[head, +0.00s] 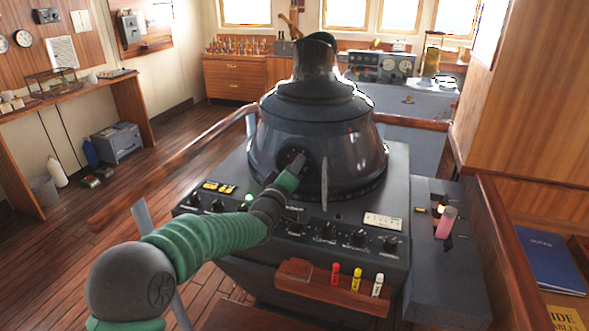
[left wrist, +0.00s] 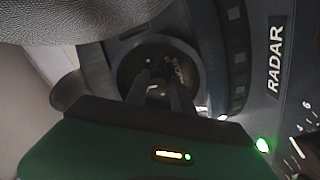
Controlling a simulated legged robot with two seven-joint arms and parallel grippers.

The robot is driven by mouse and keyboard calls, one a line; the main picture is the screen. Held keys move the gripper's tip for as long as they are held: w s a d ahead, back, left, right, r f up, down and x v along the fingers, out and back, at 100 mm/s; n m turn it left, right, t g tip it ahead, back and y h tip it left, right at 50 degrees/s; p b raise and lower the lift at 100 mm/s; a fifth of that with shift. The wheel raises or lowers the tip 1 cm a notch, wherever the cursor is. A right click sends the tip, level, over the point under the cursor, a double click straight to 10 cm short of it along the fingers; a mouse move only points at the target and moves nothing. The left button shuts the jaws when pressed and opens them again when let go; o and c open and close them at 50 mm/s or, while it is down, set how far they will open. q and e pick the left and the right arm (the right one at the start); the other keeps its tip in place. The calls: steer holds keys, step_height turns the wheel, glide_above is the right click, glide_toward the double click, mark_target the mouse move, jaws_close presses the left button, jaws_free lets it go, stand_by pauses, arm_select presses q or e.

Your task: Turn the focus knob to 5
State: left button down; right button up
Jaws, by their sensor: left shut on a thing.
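The radar console has a dark hood (head: 318,140) with a round dark recess (head: 286,154) low on its front. My left gripper (head: 299,161) reaches into this recess from the front. In the left wrist view, the recess (left wrist: 133,62) surrounds the fingers (left wrist: 160,85), and small yellowish lettering, too blurred to read surely, lies beside them. The left gripper is shut on a small dark knob in the recess. The knob is mostly hidden between the fingers, and its pointer and setting cannot be read. My right gripper is not in view.
Below the hood, the console panel carries a row of black knobs (head: 328,230) and a lit green lamp (head: 248,199). Red, yellow and white markers (head: 356,280) stand in a wooden holder (head: 300,277).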

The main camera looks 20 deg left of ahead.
arm_select(q)
steer(key=shift+n, duration=0.6)
steer(key=c, duration=1.2)
jaws_free()
steer(key=shift+o, duration=0.2)
steer(key=shift+s, duration=0.1)
steer(key=s, duration=1.6)
steer(key=shift+s+a+f+b, duration=0.3)
steer(key=shift+a+f, duration=0.05)
steer(key=shift+f, duration=0.05)
